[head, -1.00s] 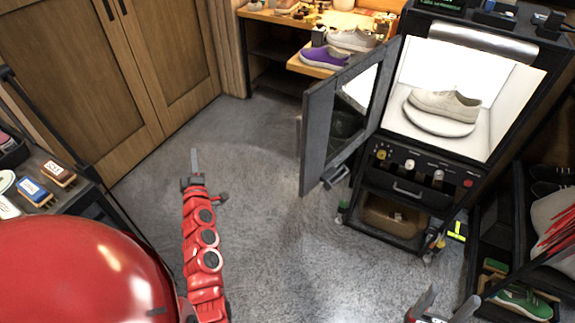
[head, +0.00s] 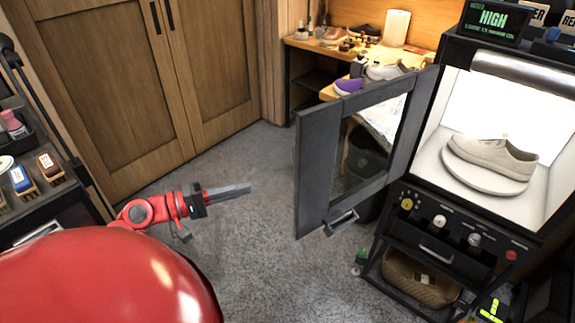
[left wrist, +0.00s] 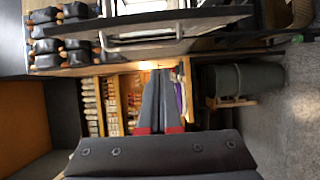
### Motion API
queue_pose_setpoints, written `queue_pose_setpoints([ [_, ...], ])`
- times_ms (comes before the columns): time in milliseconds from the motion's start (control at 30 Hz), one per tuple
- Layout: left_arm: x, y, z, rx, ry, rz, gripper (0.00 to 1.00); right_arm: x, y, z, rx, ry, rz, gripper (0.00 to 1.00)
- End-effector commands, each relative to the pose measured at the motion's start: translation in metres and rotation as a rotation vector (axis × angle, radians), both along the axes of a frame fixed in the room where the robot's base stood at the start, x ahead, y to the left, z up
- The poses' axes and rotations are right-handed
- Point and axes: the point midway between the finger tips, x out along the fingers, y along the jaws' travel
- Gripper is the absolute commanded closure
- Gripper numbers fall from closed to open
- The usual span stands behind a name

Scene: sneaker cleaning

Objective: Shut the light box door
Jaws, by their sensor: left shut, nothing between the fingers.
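The light box (head: 452,62) stands at the right of the head view. Its dark framed door (head: 316,165) with a glass pane stands wide open, swung out to the left. A metal handle (head: 341,222) is low on the door. A pale sneaker (head: 495,152) sits on the round white turntable (head: 462,172) inside the lit box. My left gripper (head: 248,188) is shut and empty, pointing right toward the door, with a gap of floor between them. Its shut fingers also show in the left wrist view (left wrist: 160,75). My right gripper is out of view.
Below the box are a knob panel (head: 452,232) and a basket (head: 415,283). A workbench (head: 300,43) with shoes stands behind the door. A cart with brushes (head: 22,180) is at the left. Grey floor (head: 265,250) is clear between my left gripper and the door.

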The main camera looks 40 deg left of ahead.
Motion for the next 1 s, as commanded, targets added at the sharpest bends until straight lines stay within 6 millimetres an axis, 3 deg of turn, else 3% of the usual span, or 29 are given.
queue_pose_setpoints([
  [500, 0.083, -0.056, 0.0, -0.001, 0.001, -0.005, 1.0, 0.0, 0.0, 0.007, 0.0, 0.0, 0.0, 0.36],
  [733, 0.07, -0.083, 0.0, -0.003, -0.001, 0.004, 1.0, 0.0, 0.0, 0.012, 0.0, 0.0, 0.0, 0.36],
  [1000, 0.067, -0.09, 0.0, -0.001, -0.002, 0.002, 1.0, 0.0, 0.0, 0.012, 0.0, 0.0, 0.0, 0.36],
])
